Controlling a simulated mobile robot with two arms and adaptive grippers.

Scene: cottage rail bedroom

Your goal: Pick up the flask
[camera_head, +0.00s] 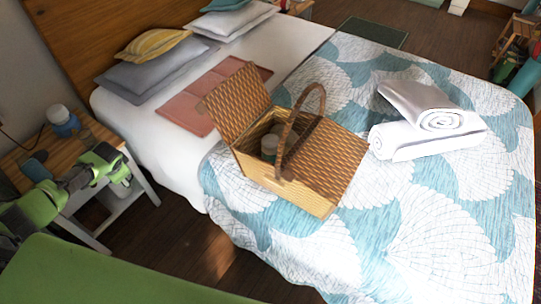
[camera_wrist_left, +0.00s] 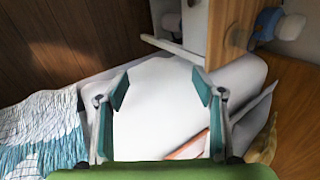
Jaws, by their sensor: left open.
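A wicker picnic basket (camera_head: 328,170) with a tall handle stands on the bed, one lid raised. A grey-green cylinder with a pale top, which looks like the flask (camera_head: 269,148), stands inside its open half; its lower part is hidden by the basket wall. My left gripper (camera_head: 128,182) is beside the nightstand, left of the bed and well away from the basket. In the left wrist view the gripper (camera_wrist_left: 160,92) is open and empty, with the white bed behind its fingers. My right gripper is not in view.
The wooden nightstand (camera_head: 52,160) holds a blue and white object (camera_head: 62,122) and small items near my left arm. Rolled white towels (camera_head: 430,120) lie right of the basket. Pillows (camera_head: 160,68) and a pink cloth (camera_head: 190,108) lie behind it. The quilt in front is clear.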

